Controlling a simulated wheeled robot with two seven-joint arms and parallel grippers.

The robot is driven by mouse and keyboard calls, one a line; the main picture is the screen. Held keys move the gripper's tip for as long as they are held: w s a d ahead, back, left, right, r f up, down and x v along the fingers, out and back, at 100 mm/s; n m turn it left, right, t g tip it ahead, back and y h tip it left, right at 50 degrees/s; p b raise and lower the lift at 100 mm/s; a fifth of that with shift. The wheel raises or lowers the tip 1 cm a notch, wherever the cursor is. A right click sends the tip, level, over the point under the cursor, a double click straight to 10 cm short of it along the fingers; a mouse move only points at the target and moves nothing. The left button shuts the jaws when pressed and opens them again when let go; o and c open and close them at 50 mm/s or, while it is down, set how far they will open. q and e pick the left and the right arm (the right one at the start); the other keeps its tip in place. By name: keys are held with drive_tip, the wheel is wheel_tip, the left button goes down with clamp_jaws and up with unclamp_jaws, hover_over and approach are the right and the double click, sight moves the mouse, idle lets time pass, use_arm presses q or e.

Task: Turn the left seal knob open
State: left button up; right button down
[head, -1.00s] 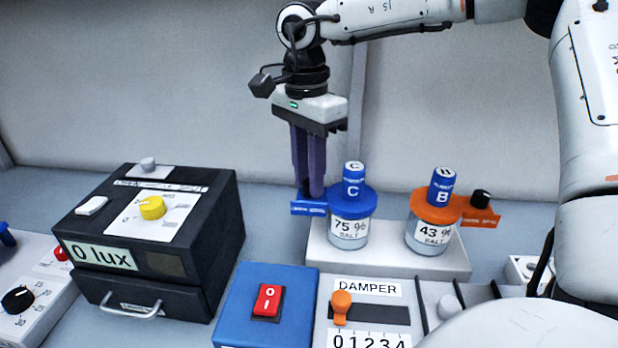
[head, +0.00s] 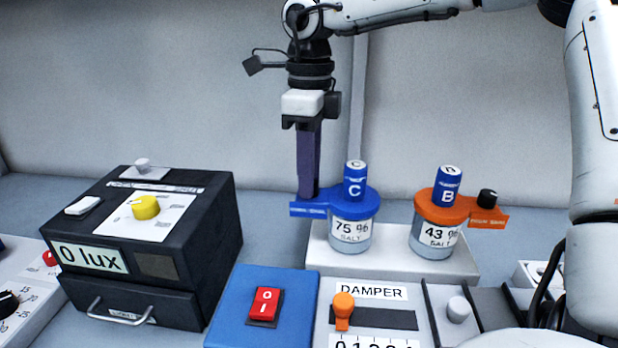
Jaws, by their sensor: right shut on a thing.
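The left jar (head: 350,236) has a blue lid marked C and a "75 % SALT" label. A blue tab (head: 297,209) sticks out to the left of its lid. My right gripper (head: 308,193) points straight down over this tab, its purple fingers shut on the left seal knob, which they hide. The right jar (head: 437,240) has an orange lid marked B and a "43 % SALT" label. Its black knob (head: 487,197) stands uncovered on an orange tab. My left gripper is not in view.
Both jars stand on a pale block (head: 395,262). A black "0 lux" box (head: 190,235) with a yellow knob stands at left. In front are a blue box (head: 225,310) with a red switch (head: 264,304) and a DAMPER panel with an orange slider (head: 343,305).

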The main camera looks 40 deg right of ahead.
drive_tip(key=m+b, duration=0.1)
drive_tip(key=m, duration=0.4)
idle(0.6)
drive_tip(key=c, duration=1.5)
unclamp_jaws()
drive_tip(key=r, duration=1)
drive_tip(key=shift+d+r+p, duration=0.2)
drive_tip(key=shift+d+p, duration=0.05)
drive_tip(key=shift+p, duration=0.05)
